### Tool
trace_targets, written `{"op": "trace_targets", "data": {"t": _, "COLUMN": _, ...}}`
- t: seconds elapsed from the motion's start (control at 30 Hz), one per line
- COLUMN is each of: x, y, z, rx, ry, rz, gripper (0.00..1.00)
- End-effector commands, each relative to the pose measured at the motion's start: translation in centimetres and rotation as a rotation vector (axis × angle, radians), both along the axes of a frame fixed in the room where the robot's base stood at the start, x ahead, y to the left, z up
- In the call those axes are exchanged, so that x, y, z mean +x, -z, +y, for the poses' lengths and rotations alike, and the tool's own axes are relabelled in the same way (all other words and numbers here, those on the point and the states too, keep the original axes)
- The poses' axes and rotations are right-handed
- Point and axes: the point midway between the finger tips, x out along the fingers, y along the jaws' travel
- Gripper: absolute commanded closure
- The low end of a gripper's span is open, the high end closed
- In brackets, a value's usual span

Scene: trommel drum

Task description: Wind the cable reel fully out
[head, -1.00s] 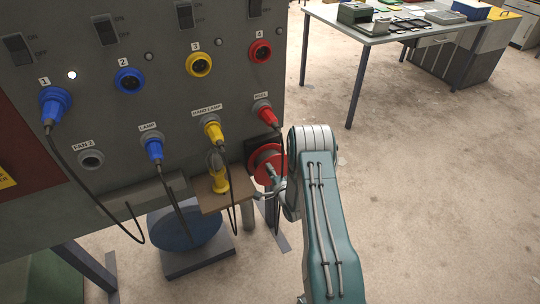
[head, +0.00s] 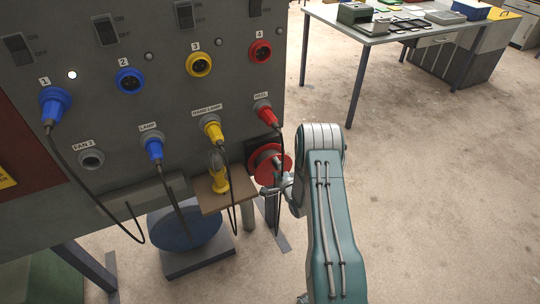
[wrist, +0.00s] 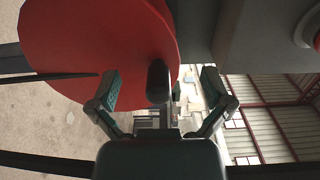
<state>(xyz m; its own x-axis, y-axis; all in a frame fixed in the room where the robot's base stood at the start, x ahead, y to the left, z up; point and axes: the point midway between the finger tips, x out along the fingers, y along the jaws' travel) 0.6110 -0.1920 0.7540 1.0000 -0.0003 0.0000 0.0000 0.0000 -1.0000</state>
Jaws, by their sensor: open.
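The cable reel is a red disc (head: 283,161) at the lower right edge of the grey panel, partly hidden by my arm. In the wrist view the red disc (wrist: 85,45) fills the upper left, and a dark rounded crank knob (wrist: 158,80) stands out near its lower right edge. My gripper (wrist: 160,82) is open, with one finger on each side of the knob in the picture; neither finger visibly touches it. In the head view my gripper (head: 277,188) is just in front of the reel's lower part. The red reel plug (head: 265,114) sits in the panel above.
Black cables hang from the plugs, one close beside the reel and my gripper. A yellow hand lamp (head: 218,178) stands on a small brown shelf (head: 207,199) left of the reel. The floor to the right is clear up to a table (head: 340,22).

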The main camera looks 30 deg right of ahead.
Motion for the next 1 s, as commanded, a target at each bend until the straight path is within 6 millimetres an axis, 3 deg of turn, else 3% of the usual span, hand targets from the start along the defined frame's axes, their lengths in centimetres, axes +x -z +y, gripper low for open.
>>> {"op": "trace_targets", "data": {"t": 0.17, "x": -0.4, "y": 0.1, "z": 0.0, "rx": 0.0, "ry": 0.0, "rz": 0.001, "gripper": 0.0}}
{"op": "trace_targets", "data": {"t": 1.0, "x": -8.7, "y": 0.1, "z": 0.0, "rx": 0.001, "ry": 0.001, "rz": 0.002, "gripper": 0.0}}
